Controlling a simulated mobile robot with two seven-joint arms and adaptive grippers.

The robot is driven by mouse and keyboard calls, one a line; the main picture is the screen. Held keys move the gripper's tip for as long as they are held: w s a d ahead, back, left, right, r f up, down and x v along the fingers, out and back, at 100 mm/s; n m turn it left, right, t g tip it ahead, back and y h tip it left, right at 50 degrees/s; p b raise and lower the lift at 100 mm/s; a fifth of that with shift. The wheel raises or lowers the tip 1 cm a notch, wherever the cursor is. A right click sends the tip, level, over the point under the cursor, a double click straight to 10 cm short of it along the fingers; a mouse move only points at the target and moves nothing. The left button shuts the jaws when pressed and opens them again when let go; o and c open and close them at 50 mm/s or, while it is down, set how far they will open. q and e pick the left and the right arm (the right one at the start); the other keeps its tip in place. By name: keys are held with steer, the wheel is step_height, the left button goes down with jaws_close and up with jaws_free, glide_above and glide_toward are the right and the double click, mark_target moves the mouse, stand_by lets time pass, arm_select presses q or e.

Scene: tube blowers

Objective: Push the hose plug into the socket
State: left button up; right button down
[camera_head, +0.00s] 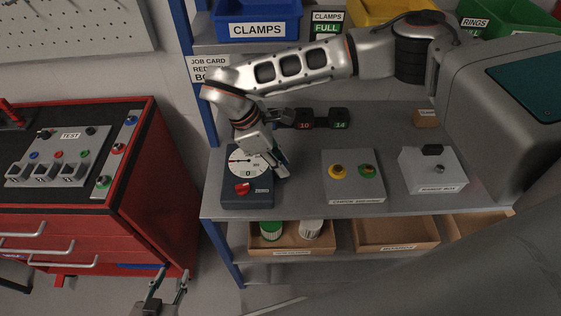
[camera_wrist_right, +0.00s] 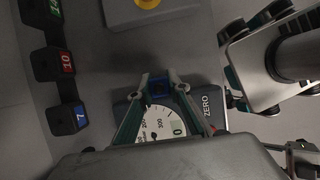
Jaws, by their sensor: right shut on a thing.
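My right gripper (camera_head: 279,168) reaches in from the right, pointing down over the right side of the gauge box (camera_head: 230,190). In the right wrist view its fingers (camera_wrist_right: 159,84) close around a small blue and dark piece (camera_wrist_right: 158,91); whether this is the hose plug I cannot tell. The gauge box, with its round white dial and red knob, also shows in that view below the fingers (camera_wrist_right: 212,104). No hose and no socket can be clearly made out.
A red cabinet (camera_head: 90,222) with a TEST panel (camera_head: 65,150) stands left. On the grey bench (camera_head: 305,175) are dark weights (camera_head: 339,118), a panel with yellow and green buttons (camera_head: 352,190) and a white box (camera_head: 432,172). Cardboard trays (camera_head: 395,233) sit below.

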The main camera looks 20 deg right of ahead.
steer(key=c, duration=1.8)
jaws_free()
steer(key=shift+r, duration=0.1)
steer(key=v, duration=1.2)
steer(key=shift+s, duration=0.1)
